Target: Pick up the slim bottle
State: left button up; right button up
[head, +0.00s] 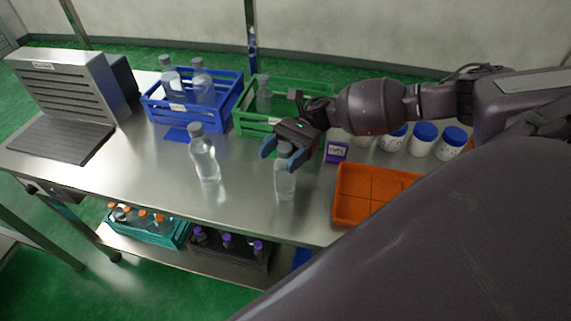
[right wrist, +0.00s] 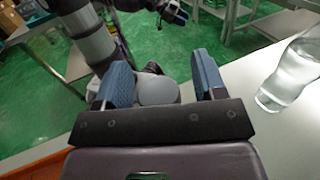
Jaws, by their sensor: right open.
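A clear bottle with a grey cap (head: 285,184) stands upright on the steel table under my right gripper (head: 286,153). The right gripper is open, with its blue fingers on either side of the cap. In the right wrist view the grey cap (right wrist: 157,90) shows between the two fingers. A second clear, grey-capped bottle (head: 204,158) stands free to the left and also shows at the right of the right wrist view (right wrist: 293,72). What seems to be my left gripper (right wrist: 176,13) is small and dark at the top of that view.
A blue crate (head: 190,117) holds grey-capped bottles; a green crate (head: 246,122) behind my gripper holds at least one. An orange tray (head: 372,190), a purple labelled block (head: 336,152) and blue-lidded tubs (head: 423,140) stand to the right.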

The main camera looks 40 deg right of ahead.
grip_shut()
dwell(0.3)
